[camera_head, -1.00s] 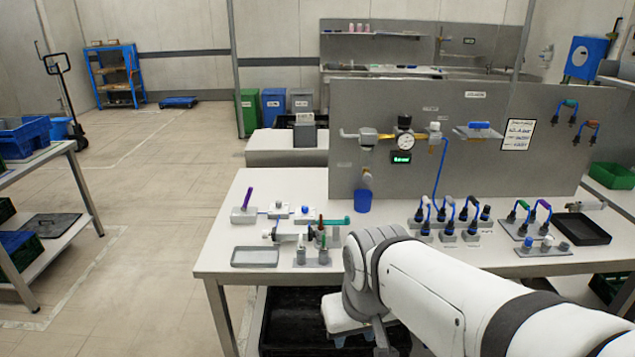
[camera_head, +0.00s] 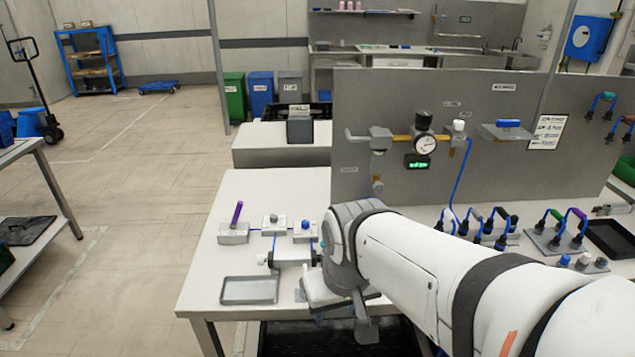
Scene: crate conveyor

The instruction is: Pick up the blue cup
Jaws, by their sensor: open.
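The blue cup is not visible now; a second ago it stood on the white workbench (camera_head: 200,262) below the grey dispenser spout (camera_head: 377,170). My arm covers that place now. My gripper (camera_head: 343,321) is at the front edge of the bench, below my wrist, and is partly hidden by my own links. Its two dark fingers appear apart with nothing seen between them. It is nearer to me than the place where the cup stood.
A grey shallow tray (camera_head: 249,302), a purple-handled block (camera_head: 233,234) and small valve fittings (camera_head: 277,222) lie left of my arm. A grey panel with a gauge (camera_head: 425,144) stands behind. Cable connectors (camera_head: 489,226) and a black tray (camera_head: 612,242) are at right. The bench's left edge is bare.

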